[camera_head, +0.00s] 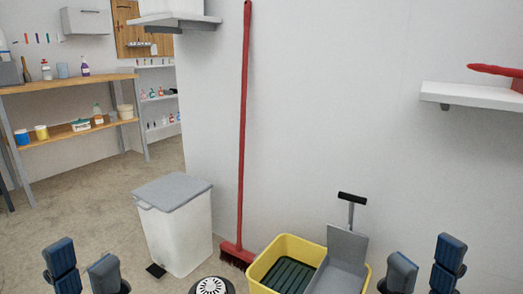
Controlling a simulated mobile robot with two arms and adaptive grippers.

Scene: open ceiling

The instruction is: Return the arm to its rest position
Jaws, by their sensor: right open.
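My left gripper (84,262) is at the bottom left of the head view, with its two blue-padded fingers apart and nothing between them. My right gripper (424,260) is at the bottom right, also open and empty. Both point upward in the picture and stand apart from the objects around them. The arms behind the fingers are out of view below the frame.
A white bin with a grey lid (173,190) stands near the wall. A red broom (243,130) leans beside it. A yellow mop bucket (263,270) with a grey wringer (345,255) stands between my grippers. Shelves line the walls. Open floor (90,210) lies left.

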